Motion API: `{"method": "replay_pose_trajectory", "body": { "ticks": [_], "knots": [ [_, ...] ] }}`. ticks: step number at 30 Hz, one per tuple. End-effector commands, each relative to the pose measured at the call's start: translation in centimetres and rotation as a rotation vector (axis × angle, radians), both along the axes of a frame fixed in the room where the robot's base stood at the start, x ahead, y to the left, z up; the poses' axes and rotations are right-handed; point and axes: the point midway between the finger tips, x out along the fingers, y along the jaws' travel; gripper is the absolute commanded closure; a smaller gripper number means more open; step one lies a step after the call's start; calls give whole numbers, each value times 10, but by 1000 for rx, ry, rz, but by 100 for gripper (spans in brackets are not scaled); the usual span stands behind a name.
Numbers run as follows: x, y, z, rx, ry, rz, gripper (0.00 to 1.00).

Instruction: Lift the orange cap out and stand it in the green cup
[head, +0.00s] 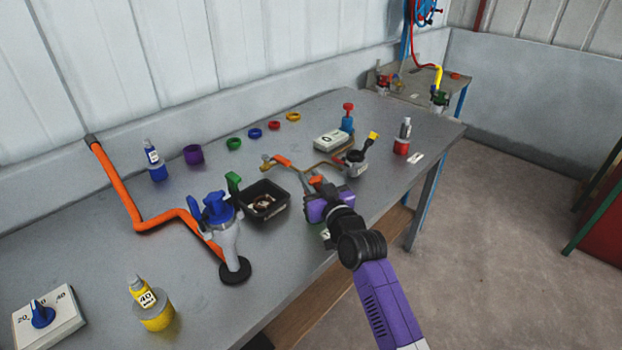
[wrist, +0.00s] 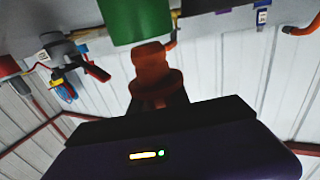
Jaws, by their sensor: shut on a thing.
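My gripper (head: 311,183) is shut on the orange cap (head: 316,180), above the front part of the bench. In the wrist view the cap (wrist: 154,75) stands out between the dark fingers (wrist: 158,100), with a wide body and a narrower end. A large green body, which looks like the green cup (wrist: 130,20), is at the top edge of the wrist view, right at the cap's end. I cannot tell whether they touch or whether the cap is inside it. In the head view my gripper and wrist hide most of that spot.
A black tray (head: 277,212) and a blue-topped valve (head: 222,222) stand left of my gripper. A grey pot with a yellow-tipped handle (head: 355,165) stands right and behind. An orange pipe (head: 125,190) runs along the left. Coloured rings, including a green one (head: 234,144), lie at the back.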

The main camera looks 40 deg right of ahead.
Motion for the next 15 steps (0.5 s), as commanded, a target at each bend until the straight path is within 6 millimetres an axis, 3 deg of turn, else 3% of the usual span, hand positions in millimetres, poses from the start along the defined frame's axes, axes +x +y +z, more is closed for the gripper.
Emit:
{"method": "replay_pose_trajectory", "body": {
  "ticks": [15],
  "knots": [
    [0, 0, -13, 0, 0, 0, 100]
  ]
}}
